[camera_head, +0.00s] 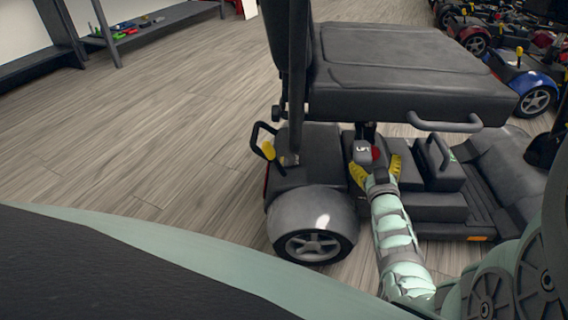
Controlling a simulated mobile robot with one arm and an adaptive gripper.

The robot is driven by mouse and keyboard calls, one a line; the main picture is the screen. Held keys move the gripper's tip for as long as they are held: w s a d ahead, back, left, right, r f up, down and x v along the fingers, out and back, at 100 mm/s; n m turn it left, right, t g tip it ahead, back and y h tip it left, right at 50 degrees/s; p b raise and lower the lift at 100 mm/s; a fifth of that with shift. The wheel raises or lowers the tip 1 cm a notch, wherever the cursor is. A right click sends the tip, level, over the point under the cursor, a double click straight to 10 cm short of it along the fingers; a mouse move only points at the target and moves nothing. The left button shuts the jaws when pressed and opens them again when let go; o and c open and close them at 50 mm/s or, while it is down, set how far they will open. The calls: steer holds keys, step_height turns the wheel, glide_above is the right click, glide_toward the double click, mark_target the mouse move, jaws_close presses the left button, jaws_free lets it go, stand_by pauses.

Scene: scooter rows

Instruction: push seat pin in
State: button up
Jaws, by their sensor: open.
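The scooter's black seat (400,75) overhangs the body in the middle of the head view. Below its front edge, a short dark seat post (367,130) rises from a grey block (361,151) marked "LIFT". A small red part (376,153) shows on the block's right side; it may be the seat pin, but how far in it sits I cannot tell. My gripper (375,161) is open, its yellow fingers spread on either side of the block and red part. Whether it touches them is unclear. Its wrist hides the area just below.
A black loop handle (438,150) rises to the right, and a seat rail (445,124) juts above. More scooters (525,85) are parked at right. The wood floor (160,130) at left is clear.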

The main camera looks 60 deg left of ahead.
steer(key=v, duration=0.7)
stand_by(0.5)
